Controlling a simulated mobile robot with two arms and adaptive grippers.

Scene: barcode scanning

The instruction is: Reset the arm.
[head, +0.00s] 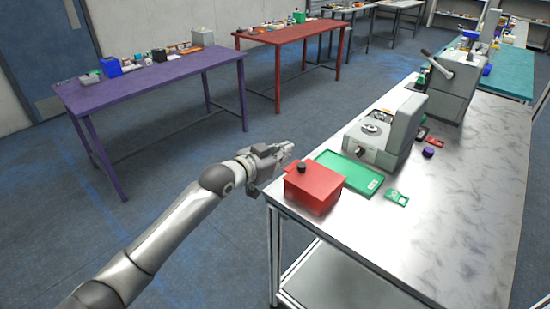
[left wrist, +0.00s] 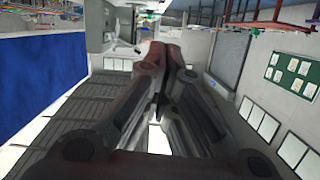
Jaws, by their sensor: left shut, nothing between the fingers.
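My left arm comes in from the lower left in the head view. Its gripper (head: 288,150) is out past the left edge of the metal table, just up and left of the red box, and appears apart from it. In the left wrist view the fingers (left wrist: 165,60) are together with nothing held between them. My right gripper is in neither view.
The metal table (head: 450,220) carries a red box (head: 318,188) with a black knob, a green tray (head: 345,170), a green card (head: 397,198) and grey machines (head: 390,130). A purple table (head: 150,82) and a red table (head: 290,34) stand behind. The floor between is clear.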

